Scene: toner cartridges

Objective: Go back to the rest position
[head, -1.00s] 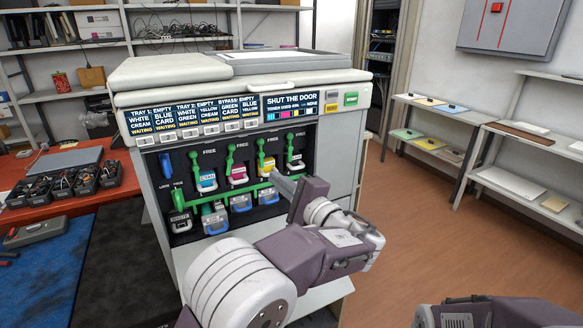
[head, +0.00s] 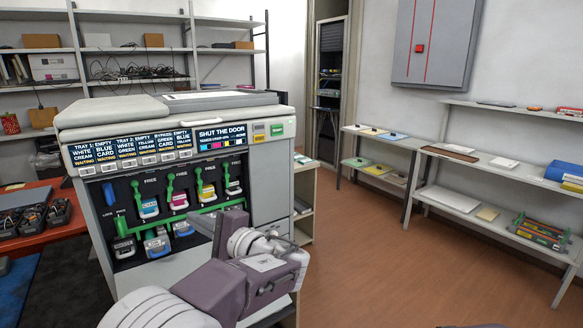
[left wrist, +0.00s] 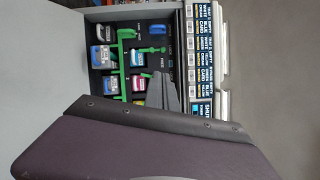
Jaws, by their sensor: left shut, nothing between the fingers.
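The printer (head: 272,205) stands at left centre with its front bay open. In the bay, a cyan cartridge (head: 149,208), a magenta cartridge (head: 179,201), a yellow cartridge (head: 206,193) and a dark-and-white cartridge (head: 233,187) sit in a row under green levers. Blue-handled units (head: 157,243) sit below them. The display (head: 220,138) reads "SHUT THE DOOR". My left gripper (head: 203,224) is shut and empty in front of the bay's lower right part. Its fingers (left wrist: 165,88) also show in the left wrist view, hiding part of the bay. My right gripper is out of frame.
A red table (head: 75,235) with black bins (head: 28,222) stands left of the printer. Shelves (head: 495,230) with trays and parts line the right wall. Open brown floor (head: 400,270) lies between printer and shelves. A wall cabinet (head: 430,45) hangs at the back.

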